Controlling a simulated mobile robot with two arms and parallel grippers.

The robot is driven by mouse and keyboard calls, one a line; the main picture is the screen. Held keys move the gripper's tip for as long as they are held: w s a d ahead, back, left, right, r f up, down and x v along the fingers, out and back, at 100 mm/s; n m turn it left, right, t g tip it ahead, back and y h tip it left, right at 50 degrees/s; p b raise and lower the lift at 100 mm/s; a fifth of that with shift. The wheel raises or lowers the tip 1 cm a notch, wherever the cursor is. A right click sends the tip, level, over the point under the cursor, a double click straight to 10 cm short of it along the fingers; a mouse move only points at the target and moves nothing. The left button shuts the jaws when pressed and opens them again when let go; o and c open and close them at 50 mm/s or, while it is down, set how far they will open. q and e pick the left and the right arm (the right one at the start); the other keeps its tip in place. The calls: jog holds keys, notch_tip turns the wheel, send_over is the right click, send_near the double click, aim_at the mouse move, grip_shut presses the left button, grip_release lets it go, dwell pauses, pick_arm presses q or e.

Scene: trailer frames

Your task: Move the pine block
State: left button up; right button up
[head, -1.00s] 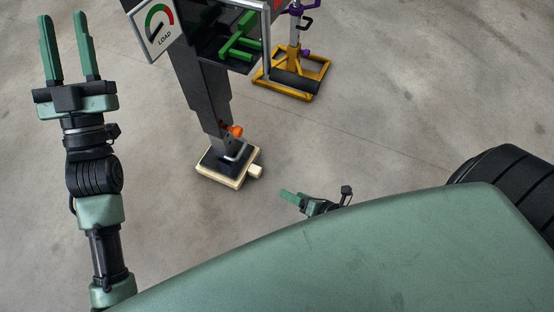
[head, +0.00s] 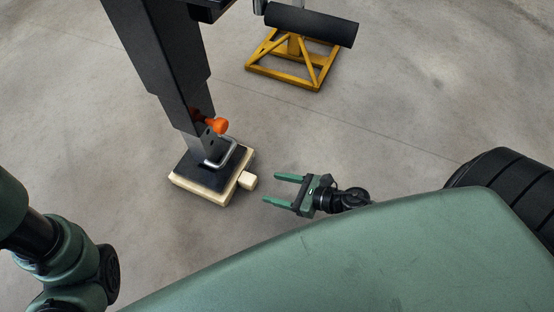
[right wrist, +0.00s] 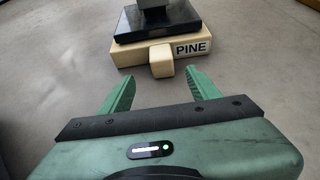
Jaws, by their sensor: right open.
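The pine block (head: 197,193) is a pale, flat wooden block on the floor, under the dark foot plate (head: 205,174) of a grey leg. A short square peg (head: 247,180) sticks out of its side. In the right wrist view the block (right wrist: 130,56) reads PINE, and its peg (right wrist: 162,61) points toward me. My right gripper (head: 271,188) is open and empty, low near the floor. Its fingers (right wrist: 160,76) point at the peg from either side, with the peg just beyond the tips. My left gripper is out of view; only part of the left arm shows.
The grey leg (head: 160,60) stands on the block, with an orange knob (head: 217,125) and a metal handle (head: 226,155) low on it. A yellow stand (head: 290,70) with a black roller (head: 312,24) is behind. The concrete floor between is clear.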

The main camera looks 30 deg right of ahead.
aim_at(255, 184)
jog(key=shift+w+f, duration=0.1)
jog(key=shift+f, duration=0.5)
jog(key=shift+d+r, duration=0.1)
jog(key=shift+b+x, duration=1.4)
jog(key=shift+x, duration=2.55)
jog(key=shift+r, duration=0.1)
grip_shut()
